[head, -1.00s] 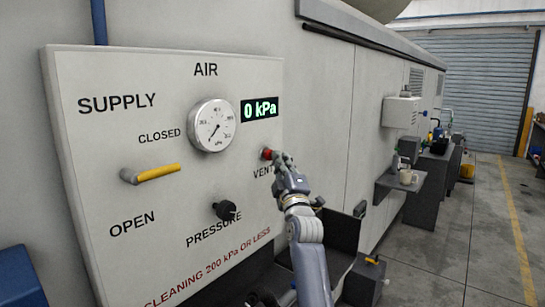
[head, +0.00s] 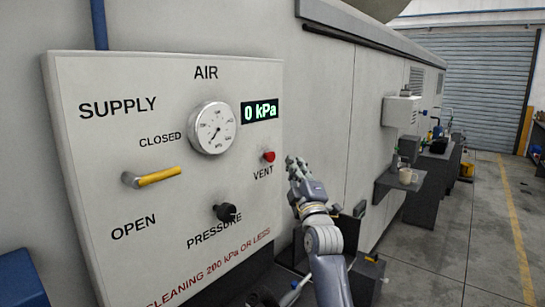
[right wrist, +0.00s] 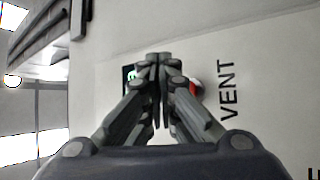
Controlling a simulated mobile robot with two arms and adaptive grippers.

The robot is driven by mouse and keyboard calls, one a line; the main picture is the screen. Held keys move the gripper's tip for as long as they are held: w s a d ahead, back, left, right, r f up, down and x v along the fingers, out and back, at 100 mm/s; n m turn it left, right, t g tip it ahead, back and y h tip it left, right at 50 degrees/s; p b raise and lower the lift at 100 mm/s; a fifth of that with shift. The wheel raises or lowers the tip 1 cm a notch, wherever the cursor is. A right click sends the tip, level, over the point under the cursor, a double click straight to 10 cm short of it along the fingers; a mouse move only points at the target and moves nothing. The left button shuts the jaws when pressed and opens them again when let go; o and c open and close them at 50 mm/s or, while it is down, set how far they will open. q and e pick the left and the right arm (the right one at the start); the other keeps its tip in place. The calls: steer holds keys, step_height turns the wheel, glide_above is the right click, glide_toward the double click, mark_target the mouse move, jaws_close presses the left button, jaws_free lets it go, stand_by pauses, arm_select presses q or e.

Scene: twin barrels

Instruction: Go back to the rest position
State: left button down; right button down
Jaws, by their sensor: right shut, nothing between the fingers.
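My right gripper (head: 292,163) is shut and empty, just right of the air panel (head: 110,190) and apart from the red vent button (head: 268,156). In the right wrist view the shut fingers (right wrist: 158,62) point toward the panel and partly hide the red button (right wrist: 194,87) beside the word VENT. The display (head: 259,110) reads 0 kPa. The yellow supply handle (head: 160,176) lies about level, near CLOSED. The black pressure knob (head: 226,212) is below the gauge (head: 212,128). My left gripper is not in view.
A grey wall shelf (head: 398,186) with a cup (head: 405,176) stands out at the right. Dark benches (head: 433,185) line the wall behind it. A blue object (head: 18,278) is at the lower left.

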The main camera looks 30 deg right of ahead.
steer(key=shift+s+d, duration=0.35)
steer(key=shift+s, duration=0.5)
